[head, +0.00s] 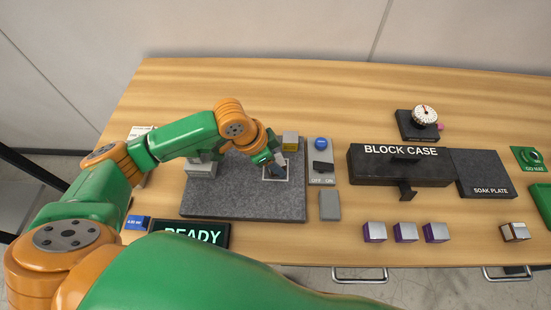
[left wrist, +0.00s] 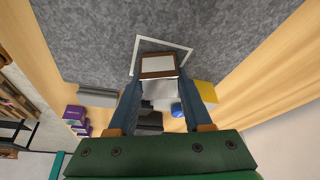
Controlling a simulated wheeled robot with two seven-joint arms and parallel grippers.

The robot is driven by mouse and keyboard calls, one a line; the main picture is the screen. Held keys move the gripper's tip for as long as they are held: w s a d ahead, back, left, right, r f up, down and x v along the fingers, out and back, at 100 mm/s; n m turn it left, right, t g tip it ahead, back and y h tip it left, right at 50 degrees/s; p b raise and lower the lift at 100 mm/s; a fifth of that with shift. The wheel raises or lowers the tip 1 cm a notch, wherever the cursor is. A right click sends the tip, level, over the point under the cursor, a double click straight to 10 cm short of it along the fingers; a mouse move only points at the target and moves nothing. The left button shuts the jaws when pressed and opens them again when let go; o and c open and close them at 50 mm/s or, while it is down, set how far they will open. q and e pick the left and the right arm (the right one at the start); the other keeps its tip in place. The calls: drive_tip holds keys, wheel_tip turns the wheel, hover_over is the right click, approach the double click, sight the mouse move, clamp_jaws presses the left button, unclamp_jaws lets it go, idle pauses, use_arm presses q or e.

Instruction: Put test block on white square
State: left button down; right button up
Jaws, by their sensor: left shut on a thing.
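My left gripper (head: 273,165) is over the white square (head: 288,178), an outline on the grey granite plate (head: 240,200). In the left wrist view, my left gripper (left wrist: 161,88) is shut on the test block (left wrist: 158,66), a small block with a brown edge and pale faces. The block lies in front of the white square's outline (left wrist: 187,50) there and hides part of it. I cannot tell whether the block touches the granite. In the head view the gripper mostly hides the block. My right gripper is in neither view.
A yellow-topped block (head: 290,141) stands by the plate's far right corner, beside an on/off switch panel (head: 321,168). A grey block (head: 202,167) stands at the plate's left. The black block case (head: 400,172), soak plate (head: 484,172), dial gauge (head: 424,116) and several purple-sided blocks (head: 405,232) are further right.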

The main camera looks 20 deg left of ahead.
use_arm(q)
drive_tip(key=shift+c, duration=1.6)
unclamp_jaws()
drive_tip(key=v, duration=1.2)
